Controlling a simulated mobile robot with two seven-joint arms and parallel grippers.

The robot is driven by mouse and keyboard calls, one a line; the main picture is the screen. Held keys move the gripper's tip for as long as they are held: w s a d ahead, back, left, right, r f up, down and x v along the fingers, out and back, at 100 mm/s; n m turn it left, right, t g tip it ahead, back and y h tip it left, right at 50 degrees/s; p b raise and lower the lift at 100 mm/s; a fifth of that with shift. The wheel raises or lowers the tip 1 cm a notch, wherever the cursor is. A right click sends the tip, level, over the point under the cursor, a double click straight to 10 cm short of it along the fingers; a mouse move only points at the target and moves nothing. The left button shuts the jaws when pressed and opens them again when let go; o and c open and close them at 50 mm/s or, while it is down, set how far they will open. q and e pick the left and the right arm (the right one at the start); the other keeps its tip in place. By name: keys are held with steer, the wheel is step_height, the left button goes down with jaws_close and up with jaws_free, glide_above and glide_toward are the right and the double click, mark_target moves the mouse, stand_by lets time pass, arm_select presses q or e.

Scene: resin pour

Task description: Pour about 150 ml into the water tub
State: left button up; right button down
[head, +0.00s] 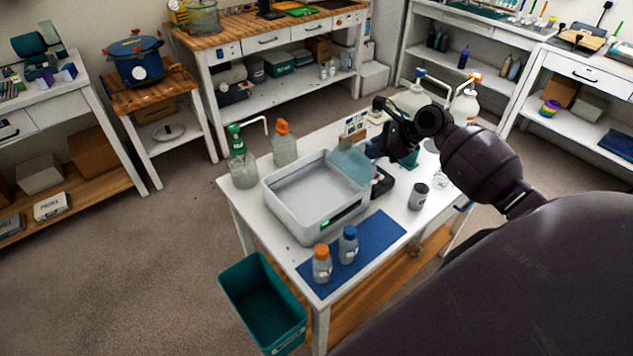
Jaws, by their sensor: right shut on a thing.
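A grey-white rectangular tub (283,213) with a small green display on its front stands on the white table; it looks like the water tub. A translucent bluish vessel (350,160) is at the tub's back right corner, tilted over the rim. My right gripper (374,148) is behind and to the right of this vessel and is shut on it; the fingertips are mostly hidden. I cannot make out a stream or the liquid level in the vessel. The tub's inside looks pale and smooth. My left gripper is not in view.
The white table (375,197) also holds a green-topped bottle (243,170), an orange-capped bottle (285,150), a grey cup (418,197) and two small bottles on a blue mat (375,247). A teal bin (262,303) stands on the floor in front. Shelving lines the walls.

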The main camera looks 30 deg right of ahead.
steer(key=shift+s+d+f+t+y, duration=0.15)
steer(key=shift+f+t+y, duration=0.05)
steer(key=shift+f, duration=0.2)
steer(key=shift+s+d+f+t+y, duration=0.15)
steer(key=shift+f+t+y, duration=0.05)
steer(key=shift+f, duration=0.15)
steer(key=shift+s+d+t+y+b, duration=0.3)
steer(key=shift+s+d+t+y, duration=0.05)
steer(key=shift+d+t+y, duration=0.15)
arm_select(q)
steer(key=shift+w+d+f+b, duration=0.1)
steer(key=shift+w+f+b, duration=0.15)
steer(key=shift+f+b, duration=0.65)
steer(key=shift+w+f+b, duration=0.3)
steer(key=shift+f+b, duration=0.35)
steer(key=shift+b, duration=0.45)
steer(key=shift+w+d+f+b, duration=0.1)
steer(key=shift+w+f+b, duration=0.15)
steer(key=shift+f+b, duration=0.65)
arm_select(e)
steer(key=shift+s+d+f+m+t+y, duration=0.3)
steer(key=shift+s+d+f+t+y, duration=0.6)
steer(key=shift+t, duration=0.25)
steer(key=shift+s+d+f+m+t+y, duration=0.3)
steer(key=shift+s+d+f+t+y, duration=0.45)
steer(key=shift+t+y, duration=0.4)
